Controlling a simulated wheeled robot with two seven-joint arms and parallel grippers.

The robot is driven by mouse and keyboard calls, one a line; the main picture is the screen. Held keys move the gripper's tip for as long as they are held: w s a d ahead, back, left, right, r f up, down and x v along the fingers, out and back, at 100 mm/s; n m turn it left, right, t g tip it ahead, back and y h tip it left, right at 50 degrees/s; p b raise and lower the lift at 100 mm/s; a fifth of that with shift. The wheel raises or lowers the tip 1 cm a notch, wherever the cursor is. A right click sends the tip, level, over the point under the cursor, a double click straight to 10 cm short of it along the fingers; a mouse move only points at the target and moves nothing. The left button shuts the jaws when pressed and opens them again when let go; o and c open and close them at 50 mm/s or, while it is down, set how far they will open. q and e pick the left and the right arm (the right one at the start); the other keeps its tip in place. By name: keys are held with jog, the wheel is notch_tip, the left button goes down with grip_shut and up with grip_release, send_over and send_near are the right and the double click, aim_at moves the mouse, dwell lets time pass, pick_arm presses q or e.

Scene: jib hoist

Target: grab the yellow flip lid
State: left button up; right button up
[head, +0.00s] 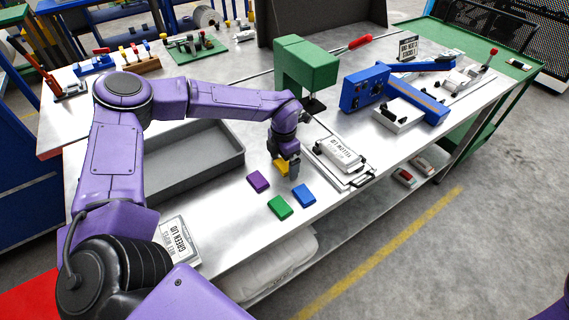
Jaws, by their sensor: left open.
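The yellow flip lid (281,167) is a small piece on the metal bench top, partly hidden behind my left gripper. My left gripper (289,172) points down right at the yellow lid, with its fingers at or just above it. It is open; whether the fingers touch the lid I cannot tell. A purple lid (258,182), a green lid (280,207) and a blue lid (304,195) lie on the bench in front of the gripper. My right gripper is not in view.
A grey tray (236,160) lies left of the gripper. A green press (308,62) stands behind it. A white labelled pack (342,153) lies close on the right. A blue fixture (366,88) stands further right. A labelled packet (177,240) is at the front left.

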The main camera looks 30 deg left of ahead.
pick_arm(q)
jog(key=c, duration=1.1)
